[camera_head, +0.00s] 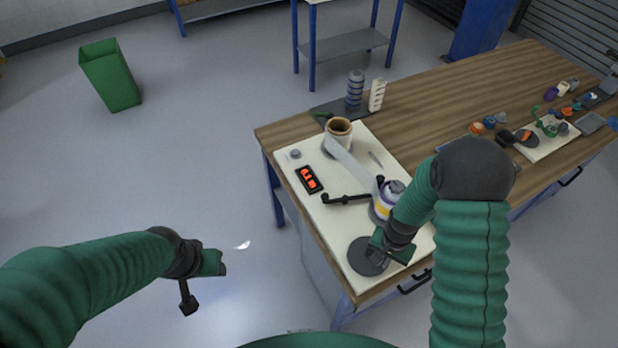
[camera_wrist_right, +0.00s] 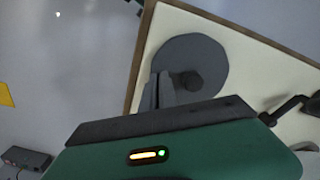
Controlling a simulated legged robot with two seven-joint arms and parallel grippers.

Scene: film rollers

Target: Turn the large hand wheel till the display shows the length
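The large hand wheel is a flat dark grey disc (camera_head: 362,262) at the near end of the white board; it fills the upper middle of the right wrist view (camera_wrist_right: 205,50). A dark knob (camera_wrist_right: 187,82) stands on it. My right gripper (camera_head: 382,256) is over the wheel. Its grey fingers (camera_wrist_right: 160,90) look close together, just left of the knob, with no clear grip on it; contact cannot be told. The display (camera_head: 309,179) is a black box with orange-red digits too small to read surely. My left gripper (camera_head: 205,275) hangs over the floor, away from the table; its fingers are unclear.
On the white board (camera_head: 345,240), a pale strip (camera_head: 350,162) runs from a brown-rimmed roll (camera_head: 338,130) to a white and purple roll (camera_head: 391,190). A black crank (camera_head: 345,199) lies between display and wheel. Small objects crowd the table's far right. A green bin (camera_head: 110,75) stands on the floor.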

